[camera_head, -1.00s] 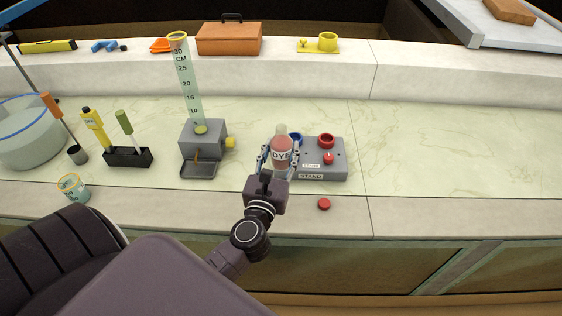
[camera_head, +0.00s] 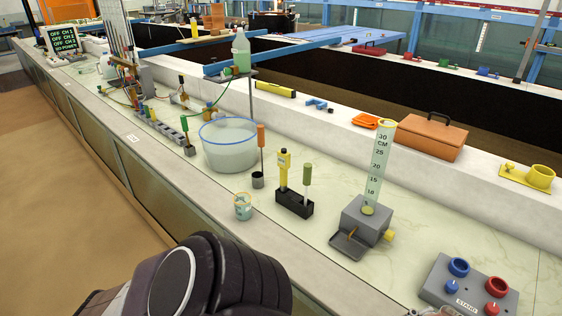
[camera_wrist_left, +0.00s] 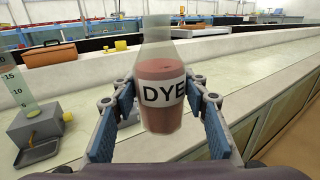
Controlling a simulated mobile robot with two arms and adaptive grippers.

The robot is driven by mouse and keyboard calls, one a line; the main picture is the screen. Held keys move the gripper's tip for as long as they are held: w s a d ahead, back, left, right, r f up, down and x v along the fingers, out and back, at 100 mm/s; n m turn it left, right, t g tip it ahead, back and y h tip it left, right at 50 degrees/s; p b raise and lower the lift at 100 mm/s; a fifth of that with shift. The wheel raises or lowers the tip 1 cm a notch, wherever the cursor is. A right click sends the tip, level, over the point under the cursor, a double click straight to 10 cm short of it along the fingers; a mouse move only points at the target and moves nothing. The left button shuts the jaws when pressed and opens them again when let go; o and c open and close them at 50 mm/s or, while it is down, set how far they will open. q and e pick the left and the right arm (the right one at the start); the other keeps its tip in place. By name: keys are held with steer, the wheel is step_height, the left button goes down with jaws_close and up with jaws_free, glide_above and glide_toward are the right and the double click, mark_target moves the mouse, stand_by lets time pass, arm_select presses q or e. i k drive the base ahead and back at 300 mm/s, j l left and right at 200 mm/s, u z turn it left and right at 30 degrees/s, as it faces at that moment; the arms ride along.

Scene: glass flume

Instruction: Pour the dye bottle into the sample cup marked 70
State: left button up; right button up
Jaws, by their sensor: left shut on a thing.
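The dye bottle (camera_wrist_left: 160,108) is clear-necked with dark pink liquid and a white DYE label. In the left wrist view it stands upright between the two blue-padded fingers of my left gripper (camera_wrist_left: 160,98), which is shut on it. In the head view the bottle is not clearly visible; only a small part of something shows at the bottom edge by the stand. A small clear cup (camera_head: 243,208) with an orange rim and bluish contents stands near the counter's front edge, left of the black holder. I cannot read its mark now. My right gripper is out of view.
The grey stand (camera_head: 463,299) has blue and red rings. A grey block (camera_head: 362,226) with a tall scale tube (camera_head: 378,165), a black tool holder (camera_head: 294,206) and a large water basin (camera_head: 229,160) stand along the counter. Clear counter lies between block and stand.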

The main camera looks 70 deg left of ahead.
mark_target(243, 207)
steer(key=u, duration=2.6)
